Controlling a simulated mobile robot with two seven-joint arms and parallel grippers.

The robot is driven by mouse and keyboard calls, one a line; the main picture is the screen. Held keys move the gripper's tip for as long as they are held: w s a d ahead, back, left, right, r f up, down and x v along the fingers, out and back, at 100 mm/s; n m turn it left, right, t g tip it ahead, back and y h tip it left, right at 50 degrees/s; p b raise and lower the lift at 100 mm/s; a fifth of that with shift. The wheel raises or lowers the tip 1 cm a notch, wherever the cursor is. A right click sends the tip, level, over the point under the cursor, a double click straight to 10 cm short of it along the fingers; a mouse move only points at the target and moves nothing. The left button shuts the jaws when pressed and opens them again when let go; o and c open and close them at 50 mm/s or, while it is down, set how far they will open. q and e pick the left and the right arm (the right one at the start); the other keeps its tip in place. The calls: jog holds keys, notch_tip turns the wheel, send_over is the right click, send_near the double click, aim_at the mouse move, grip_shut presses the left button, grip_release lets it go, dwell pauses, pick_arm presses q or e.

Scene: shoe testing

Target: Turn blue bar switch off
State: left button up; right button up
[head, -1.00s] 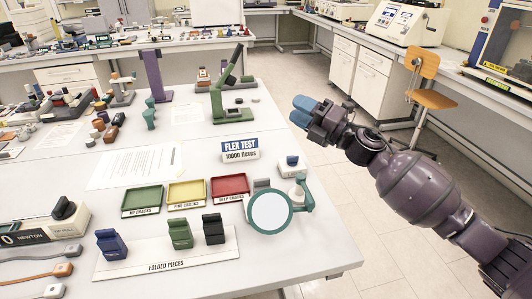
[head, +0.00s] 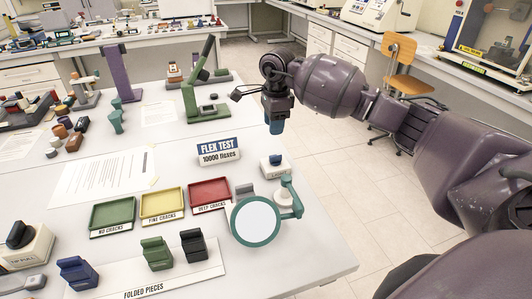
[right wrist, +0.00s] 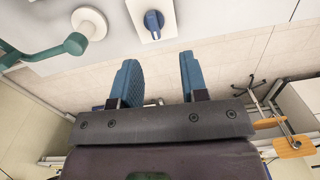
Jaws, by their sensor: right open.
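The blue bar switch (head: 275,160) sits on a small white base near the right edge of the white table, behind the round magnifier. It also shows in the right wrist view (right wrist: 153,22), at top centre, with its bar roughly upright in the picture. My right gripper (head: 275,127) hangs with its blue fingers pointing down, above and behind the switch in the head view. In the right wrist view its two fingers (right wrist: 157,68) are apart with nothing between them, and the switch lies beyond their tips. My left gripper is out of view.
A magnifier with a green rim (head: 256,220) and jointed green arm stands in front of the switch. A "FLEX TEST" sign (head: 218,151) is to its left. Green, yellow and red trays (head: 209,192) lie farther left. Open floor is right of the table edge.

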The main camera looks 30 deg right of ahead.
aim_at(276, 155)
jog(key=shift+n, duration=0.3)
jog(key=f, duration=1)
jog(key=shift+s+d+f, duration=0.15)
jog(key=shift+s+f, duration=0.25)
grip_shut()
